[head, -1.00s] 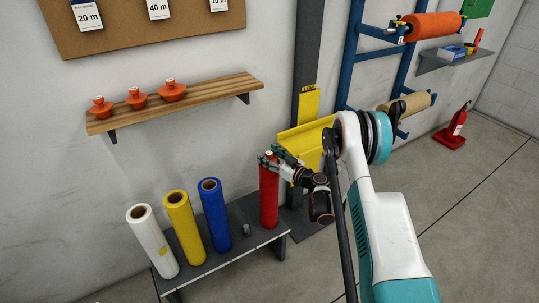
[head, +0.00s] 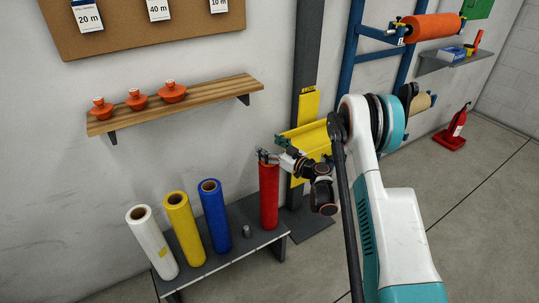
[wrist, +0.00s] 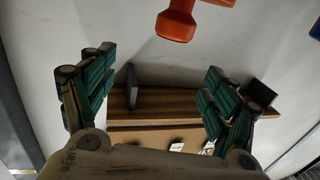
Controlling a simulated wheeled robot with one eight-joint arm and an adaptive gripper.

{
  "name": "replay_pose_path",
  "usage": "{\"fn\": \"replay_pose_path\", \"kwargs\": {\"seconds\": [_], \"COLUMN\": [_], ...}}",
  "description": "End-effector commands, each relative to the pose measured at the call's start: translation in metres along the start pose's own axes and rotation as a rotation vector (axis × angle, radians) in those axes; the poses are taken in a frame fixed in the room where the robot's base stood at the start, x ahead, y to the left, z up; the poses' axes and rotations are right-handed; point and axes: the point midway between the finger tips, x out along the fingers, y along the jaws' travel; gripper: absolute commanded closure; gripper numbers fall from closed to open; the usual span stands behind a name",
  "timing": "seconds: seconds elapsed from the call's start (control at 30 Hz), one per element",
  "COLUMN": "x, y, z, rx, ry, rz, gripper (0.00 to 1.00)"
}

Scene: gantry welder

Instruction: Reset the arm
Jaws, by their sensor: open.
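In the head view my gripper (head: 267,157) is at the top of the upright red roll (head: 269,198), which stands at the right end of the low grey bench. I cannot tell whether it touches the roll. In the wrist view my gripper (wrist: 160,92) has its two green-padded fingers spread wide, with nothing held between them. My white and teal arm reaches in from the lower right.
White (head: 152,242), yellow (head: 184,228) and blue (head: 215,216) rolls stand on the bench (head: 266,235), left of the red one. A yellow trough (head: 308,140) is close behind my wrist. A wooden shelf (head: 210,97) holds orange pots (head: 136,99). Open floor lies right.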

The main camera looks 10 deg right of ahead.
Motion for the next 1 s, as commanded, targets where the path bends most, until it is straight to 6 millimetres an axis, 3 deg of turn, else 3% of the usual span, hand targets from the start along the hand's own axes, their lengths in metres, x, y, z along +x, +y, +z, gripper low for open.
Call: {"fn": "replay_pose_path", "kwargs": {"seconds": [0.1, 0.47, 0.57, 0.77, 1.0], "x": [0.000, 0.001, 0.001, -0.010, -0.042], "y": [0.000, 0.002, 0.008, 0.024, 0.035], "z": [-0.020, -0.057, -0.088, -0.177, -0.262], "rx": [0.000, -0.004, -0.014, -0.040, -0.045], "ry": [0.000, 0.012, 0.041, 0.107, 0.125], "rz": [0.000, 0.016, 0.059, 0.217, 0.419], "gripper": [0.20, 0.20, 0.20, 0.20, 0.20]}}
